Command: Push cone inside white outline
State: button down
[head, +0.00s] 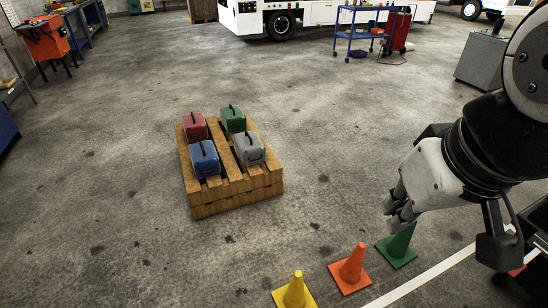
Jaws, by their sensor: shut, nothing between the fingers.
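Three cones stand upright in a slanting row on the floor at the lower right of the head view. They are a yellow cone (294,291), an orange cone (353,266) and a green cone (400,248). A white line (425,277) runs along the floor just to their right; the cones stand on its left side. The rest of any outline is out of frame or hidden. My gripper (394,221) is shut and empty, with its fingertips at the green cone, overlapping its upper left side in the picture. I cannot tell whether they touch.
A wooden pallet (238,202) with several coloured cases stands left of centre. A blue cart (362,40) and a white vehicle (245,18) stand at the back. A dark object (537,240) is at the right edge. The floor between pallet and cones is clear.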

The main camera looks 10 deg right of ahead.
aim_at(296, 295)
jog(key=j+z, duration=0.1)
jog(key=z, duration=0.35)
jog(key=i+j+z, duration=0.1)
jog(key=z, duration=0.35)
jog(key=j+z, duration=0.25)
jog(key=j, duration=0.35)
jog(key=j+z, duration=0.2)
jog(key=j, duration=0.4)
jog(key=k+j+z, duration=0.1)
jog(key=j+z, duration=0.15)
jog(key=j, duration=0.3)
jog(key=k+j+z, duration=0.25)
jog(key=j, duration=0.3)
jog(key=k+j, duration=0.1)
jog(key=j, duration=0.8)
jog(key=k+j, duration=0.15)
jog(key=j, duration=0.35)
